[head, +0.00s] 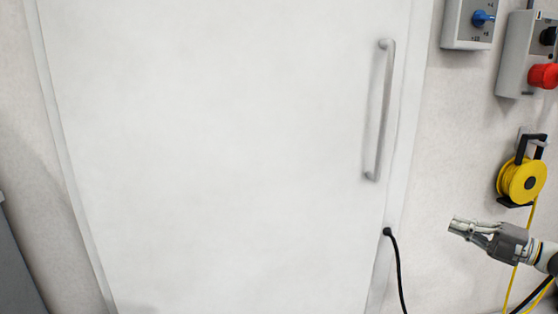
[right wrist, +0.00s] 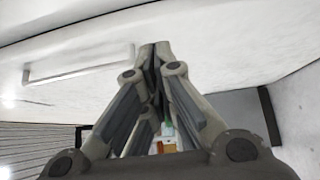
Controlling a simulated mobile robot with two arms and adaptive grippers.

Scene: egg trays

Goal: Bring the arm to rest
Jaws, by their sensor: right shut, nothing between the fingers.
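My right gripper (head: 459,228) is in the lower right of the head view, pointing left, in front of the wall beside the white door (head: 220,140). In the right wrist view the same gripper (right wrist: 155,52) has its fingertips together, with nothing between them. The door's long grey handle (head: 381,110) is above and to the left of the gripper in the head view, apart from it. The handle also shows in the right wrist view (right wrist: 80,73). My left gripper is not in view.
A yellow cable reel (head: 507,181) hangs on the wall above my right arm. Grey boxes with a blue knob (head: 481,18) and a red button (head: 543,76) are mounted at the upper right. A black cable (head: 397,262) hangs by the door's lower right edge.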

